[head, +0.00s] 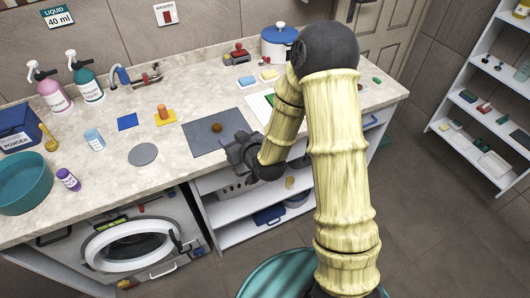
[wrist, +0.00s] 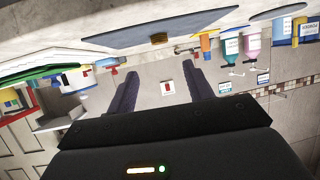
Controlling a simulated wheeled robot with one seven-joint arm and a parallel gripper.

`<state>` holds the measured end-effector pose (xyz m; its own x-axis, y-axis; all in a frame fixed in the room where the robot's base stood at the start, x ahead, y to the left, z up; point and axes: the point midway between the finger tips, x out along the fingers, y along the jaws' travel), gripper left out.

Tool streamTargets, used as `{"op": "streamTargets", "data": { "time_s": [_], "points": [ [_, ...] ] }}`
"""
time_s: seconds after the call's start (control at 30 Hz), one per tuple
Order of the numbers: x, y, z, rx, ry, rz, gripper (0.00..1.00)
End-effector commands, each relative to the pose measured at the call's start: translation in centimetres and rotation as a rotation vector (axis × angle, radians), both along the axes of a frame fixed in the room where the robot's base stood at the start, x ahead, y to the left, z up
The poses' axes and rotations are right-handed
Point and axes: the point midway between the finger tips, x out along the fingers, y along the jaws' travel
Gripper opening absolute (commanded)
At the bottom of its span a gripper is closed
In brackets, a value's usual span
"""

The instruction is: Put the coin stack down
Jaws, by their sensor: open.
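The coin stack (head: 216,127) is a small brown-gold pile standing on the dark grey mat (head: 198,140) on the counter. In the wrist view the coin stack (wrist: 158,39) shows upside down near the top, against the mat (wrist: 190,27), beyond the fingertips. My gripper (head: 228,147) is at the counter's front edge, just in front of and to the right of the stack. In the wrist view my gripper (wrist: 162,74) has its two dark fingers spread wide with nothing between them. The stack stands free, apart from the fingers.
Sponges (head: 269,75) and a blue-white pot (head: 280,45) stand behind.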

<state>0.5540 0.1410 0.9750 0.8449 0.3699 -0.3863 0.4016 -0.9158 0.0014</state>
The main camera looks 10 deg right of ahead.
Motion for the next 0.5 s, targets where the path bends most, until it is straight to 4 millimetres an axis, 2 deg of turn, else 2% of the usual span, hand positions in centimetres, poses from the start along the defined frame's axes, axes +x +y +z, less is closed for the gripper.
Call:
{"op": "streamTargets", "data": {
  "time_s": [0.13,0.27,0.5],
  "points": [
    [-0.4,-0.7,0.3,-0.031,0.045,-0.006,0.52],
    [-1.7,-2.6,0.7,-0.091,0.151,-0.029,0.52],
    [-6.4,-7.6,2.2,-0.19,0.416,-0.136,0.52]
  ]
}}
